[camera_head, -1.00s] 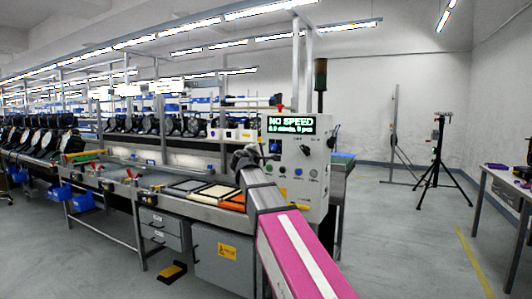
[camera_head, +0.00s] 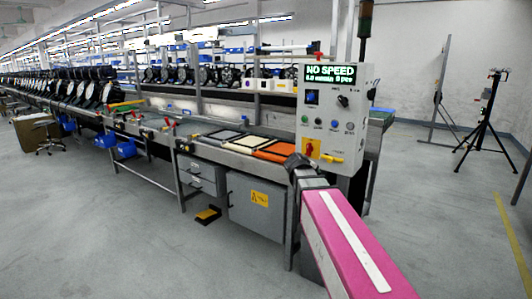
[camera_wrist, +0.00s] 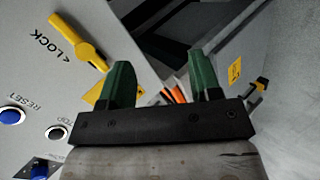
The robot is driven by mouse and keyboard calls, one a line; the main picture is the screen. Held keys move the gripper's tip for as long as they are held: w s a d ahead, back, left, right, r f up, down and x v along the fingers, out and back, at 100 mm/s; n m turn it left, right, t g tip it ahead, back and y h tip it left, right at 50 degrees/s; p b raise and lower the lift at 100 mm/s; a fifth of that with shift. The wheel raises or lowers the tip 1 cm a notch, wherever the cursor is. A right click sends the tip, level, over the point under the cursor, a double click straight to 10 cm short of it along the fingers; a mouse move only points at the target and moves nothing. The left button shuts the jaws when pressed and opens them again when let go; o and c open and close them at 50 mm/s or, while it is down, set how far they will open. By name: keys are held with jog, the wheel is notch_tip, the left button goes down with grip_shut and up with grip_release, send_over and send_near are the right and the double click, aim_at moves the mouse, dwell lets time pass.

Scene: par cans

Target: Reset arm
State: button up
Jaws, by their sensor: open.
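My gripper (camera_wrist: 161,88) shows in the wrist view with two green fingers spread apart and nothing between them. It is close to the grey control box, whose face fills the left of that view. In the head view my pink arm reaches forward to the control box (camera_head: 366,100), and the fingers cannot be made out there. The box's display reads NO SPEED. A yellow lock handle (camera_wrist: 78,40) sits left of the fingers, apart from them. A blue reset button (camera_wrist: 12,116) is at the far left of the wrist view.
A long workbench with black lamps (camera_head: 88,92) runs to the left. White, black and orange panels (camera_head: 278,151) lie on the bench beside the box. A grey cabinet (camera_head: 256,204) stands below. A black tripod (camera_head: 478,125) stands at right; the floor between is clear.

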jog(key=s+f+m+g+y, duration=0.6)
jog(key=s+f, duration=1.5)
jog(key=f, duration=0.5)
jog(key=shift+s+a+f+m+g+y, duration=0.15)
jog(key=shift+s+a+m+g+y, duration=0.2)
jog(key=shift+m+g, duration=0.65)
